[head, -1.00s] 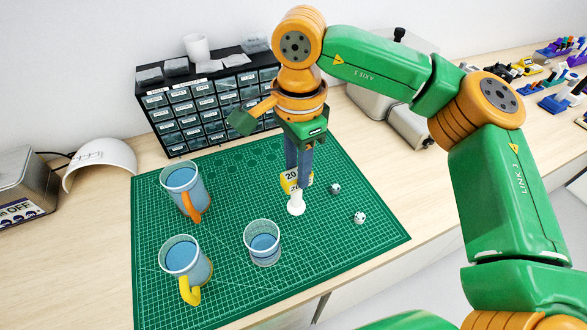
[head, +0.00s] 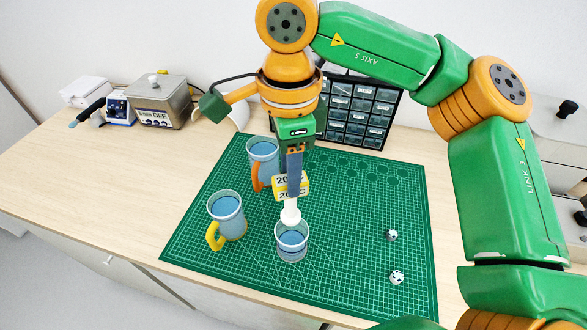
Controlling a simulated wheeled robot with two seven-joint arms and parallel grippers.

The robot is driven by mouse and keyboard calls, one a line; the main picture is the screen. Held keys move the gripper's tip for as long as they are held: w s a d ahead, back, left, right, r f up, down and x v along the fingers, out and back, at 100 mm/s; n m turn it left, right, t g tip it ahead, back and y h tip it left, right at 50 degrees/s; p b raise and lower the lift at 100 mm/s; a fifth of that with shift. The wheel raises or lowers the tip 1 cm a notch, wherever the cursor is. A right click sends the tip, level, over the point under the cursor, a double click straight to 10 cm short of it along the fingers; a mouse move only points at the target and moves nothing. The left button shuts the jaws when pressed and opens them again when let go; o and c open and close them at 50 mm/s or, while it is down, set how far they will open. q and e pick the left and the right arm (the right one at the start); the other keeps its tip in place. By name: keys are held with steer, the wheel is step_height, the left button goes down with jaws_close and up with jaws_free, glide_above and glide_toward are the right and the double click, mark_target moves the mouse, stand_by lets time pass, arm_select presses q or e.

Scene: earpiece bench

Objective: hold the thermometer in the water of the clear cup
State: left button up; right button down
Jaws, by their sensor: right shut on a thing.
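The clear cup (head: 291,255), without a handle, stands on the green mat with blue water (head: 292,238) in it. My right gripper (head: 294,172) points down, shut on the thermometer (head: 291,187), which has a yellow body, a number display and a white lower end (head: 290,213). The thermometer is upright. Its white end overlaps the back of the cup's rim in the picture; I cannot tell whether it is inside the cup, and I see no part of it in the water. My left gripper is not in view.
A mug with an orange handle (head: 262,150) stands behind the cup, partly hidden by the right gripper. A mug with a yellow handle (head: 228,222) stands left of the cup. Two dice (head: 397,277) lie to the right. The drawer cabinet (head: 362,110) is behind. The mat's front (head: 330,295) is clear.

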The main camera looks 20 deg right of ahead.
mark_target(292, 216)
steer(key=shift+d+f+b, duration=0.1)
steer(key=shift+f+b, duration=5.3)
steer(key=shift+f, duration=0.8)
stand_by(1.0)
